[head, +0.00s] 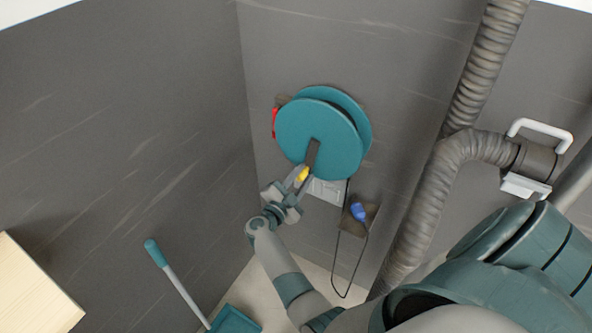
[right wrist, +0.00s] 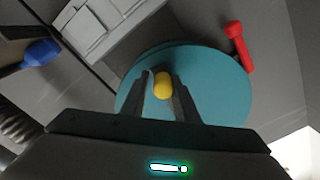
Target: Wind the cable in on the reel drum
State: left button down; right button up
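The teal reel drum (head: 318,130) is mounted on the grey wall; it also shows in the right wrist view (right wrist: 215,85). A dark crank arm (head: 313,153) on its face ends in a yellow knob (head: 303,174). My right gripper (head: 297,179) is at the knob. In the right wrist view the knob (right wrist: 162,85) sits between the fingers and fills the gap at their tips. The black cable (head: 336,270) hangs below the drum in a loop up to a blue plug (head: 358,211). My left gripper is out of view.
A red handle (head: 274,122) sits at the drum's left edge. A ribbed grey duct (head: 425,195) runs down the wall at right. A teal-handled dustpan (head: 232,320) stands at lower left, near a light wooden surface (head: 38,290).

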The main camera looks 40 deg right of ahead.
jog(key=shift+s+d, duration=0.35)
jog(key=shift+s, duration=0.5)
jog(key=shift+s+f, duration=0.1)
jog(key=shift+f, duration=0.1)
jog(key=shift+d+r+p, duration=0.1)
jog(key=shift+p, duration=0.25)
jog(key=shift+s+d+r+p, duration=0.1)
jog(key=shift+s+p, duration=0.2)
jog(key=s+p, duration=0.1)
jog(key=s+d+p, duration=0.1)
jog(key=s+r, duration=0.1)
jog(key=shift+s+d+p, duration=0.15)
jog(key=shift+p, duration=0.25)
jog(key=shift+s+d, duration=0.1)
jog(key=shift+s, duration=0.05)
jog(key=shift+f, duration=0.1)
